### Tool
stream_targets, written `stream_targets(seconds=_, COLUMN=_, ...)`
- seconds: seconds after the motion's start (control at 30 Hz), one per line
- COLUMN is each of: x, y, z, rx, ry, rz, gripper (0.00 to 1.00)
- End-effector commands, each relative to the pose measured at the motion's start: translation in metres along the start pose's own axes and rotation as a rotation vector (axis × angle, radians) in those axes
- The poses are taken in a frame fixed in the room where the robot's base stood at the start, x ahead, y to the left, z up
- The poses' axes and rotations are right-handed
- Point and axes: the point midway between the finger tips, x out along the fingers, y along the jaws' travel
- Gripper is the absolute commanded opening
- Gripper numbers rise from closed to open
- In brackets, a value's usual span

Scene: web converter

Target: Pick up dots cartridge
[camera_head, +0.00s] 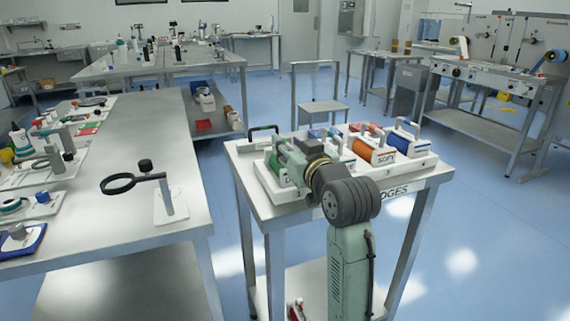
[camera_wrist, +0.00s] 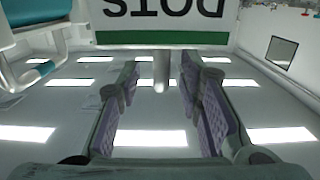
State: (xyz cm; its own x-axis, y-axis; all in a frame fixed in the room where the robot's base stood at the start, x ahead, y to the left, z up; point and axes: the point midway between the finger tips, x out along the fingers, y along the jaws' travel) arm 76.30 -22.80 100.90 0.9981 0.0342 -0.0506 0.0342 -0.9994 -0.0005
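In the wrist view the white dots cartridge (camera_wrist: 165,22) fills the top, with upside-down "DOTS" lettering and a green stripe. My gripper (camera_wrist: 159,72) is open, its purple-padded fingers apart below the cartridge. A grey round-ended rod (camera_wrist: 161,72) shows between the fingertips; I cannot tell whether they touch it. In the head view my arm reaches over the left of a white cartridge rack (camera_head: 268,187). A green cartridge (camera_head: 276,170) there is partly hidden by my arm. My gripper's fingers are hidden in that view.
An orange cartridge (camera_head: 371,153) and a blue cartridge (camera_head: 409,143) stand on the rack's right side. The rack rests on a small metal cart (camera_head: 262,219). A long steel bench (camera_head: 130,215) with tools and a magnifier stands left. Open blue floor lies to the right.

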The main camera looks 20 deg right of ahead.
Motion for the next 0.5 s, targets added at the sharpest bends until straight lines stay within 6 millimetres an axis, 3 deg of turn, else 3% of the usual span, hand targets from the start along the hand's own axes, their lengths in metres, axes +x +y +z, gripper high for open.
stream_targets(seconds=0.2, x=0.024, y=-0.001, z=-0.001, rx=0.0, ry=0.0, rz=-0.001, gripper=0.33)
stream_targets(seconds=0.43, x=0.025, y=-0.001, z=0.0, rx=-0.001, ry=0.001, rz=0.0, gripper=0.33)
stream_targets(seconds=0.5, x=0.025, y=-0.001, z=0.0, rx=-0.001, ry=0.001, rz=0.0, gripper=0.29)
